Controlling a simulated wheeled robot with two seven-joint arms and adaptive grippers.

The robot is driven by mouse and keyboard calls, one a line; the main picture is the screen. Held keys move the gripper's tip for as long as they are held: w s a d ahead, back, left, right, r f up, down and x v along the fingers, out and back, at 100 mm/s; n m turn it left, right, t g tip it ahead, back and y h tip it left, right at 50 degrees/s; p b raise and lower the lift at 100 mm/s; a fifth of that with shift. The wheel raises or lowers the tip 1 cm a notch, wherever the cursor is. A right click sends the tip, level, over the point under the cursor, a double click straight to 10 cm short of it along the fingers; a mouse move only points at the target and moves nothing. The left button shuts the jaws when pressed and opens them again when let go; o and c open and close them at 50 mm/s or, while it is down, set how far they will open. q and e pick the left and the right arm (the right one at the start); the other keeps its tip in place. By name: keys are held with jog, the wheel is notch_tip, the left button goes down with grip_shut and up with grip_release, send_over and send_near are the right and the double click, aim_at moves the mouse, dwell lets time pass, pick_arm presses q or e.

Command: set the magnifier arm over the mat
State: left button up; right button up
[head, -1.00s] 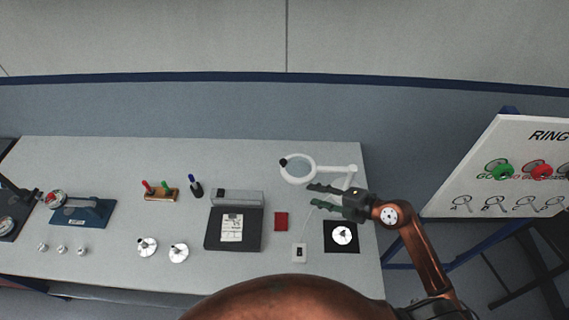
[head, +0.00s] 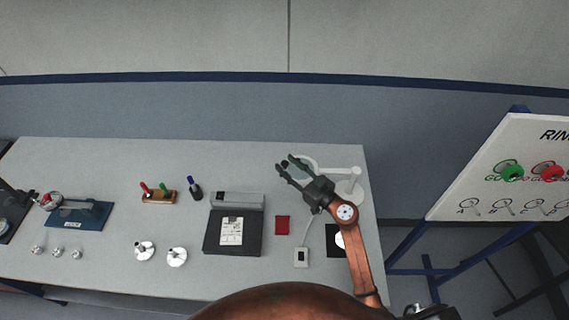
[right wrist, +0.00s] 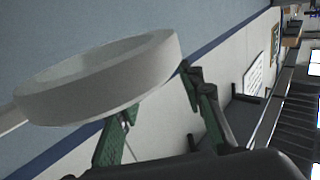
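The magnifier is a white ring head (head: 312,162) on a white arm (head: 340,170) with a post at the table's right side. Its ring is partly hidden behind my right gripper (head: 287,165), which is open with its fingers pointing up-left across the ring. In the right wrist view the white ring (right wrist: 100,80) looms large in front of the green fingers (right wrist: 158,130), which are apart; contact cannot be told. The black mat (head: 331,232) lies nearer the front, with a white disc (head: 340,241) on it, both partly covered by my right arm. My left gripper is not in view.
A sign board (head: 500,170) stands right of the table.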

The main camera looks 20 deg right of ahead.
jog(key=shift+x, duration=0.95)
grip_shut()
